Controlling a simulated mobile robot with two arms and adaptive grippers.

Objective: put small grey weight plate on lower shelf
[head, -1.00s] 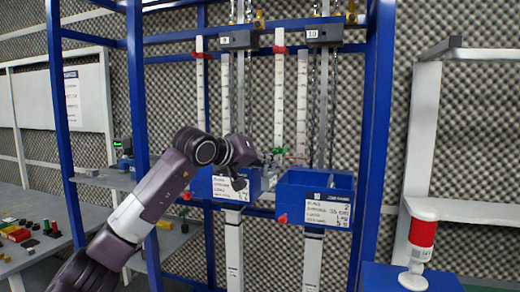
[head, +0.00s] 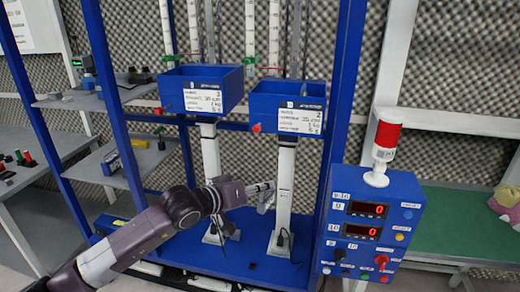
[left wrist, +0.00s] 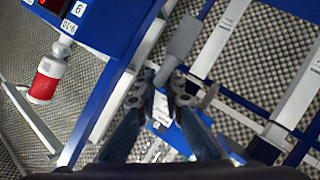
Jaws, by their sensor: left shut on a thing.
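A small grey plate-like piece (left wrist: 181,46) shows in the left wrist view, at the tips of my left gripper (left wrist: 163,84). The gripper is shut on it. In the head view my left gripper (head: 252,192) is low in the blue frame, below the blue bins and close to the white uprights. The grey piece (head: 266,201) shows only small there, at the fingertips. The lower shelf (head: 150,160) is a grey board on the left, behind my arm, with a yellow item on it. An upper grey shelf (head: 95,101) is above it. My right gripper is not in view.
Two blue bins (head: 202,90) hang above my gripper. A blue control box (head: 372,225) with a red beacon (head: 384,140) stands to the right. A blue frame post (head: 108,90) stands between my gripper and the shelves. Small items lie on the left table (head: 40,150).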

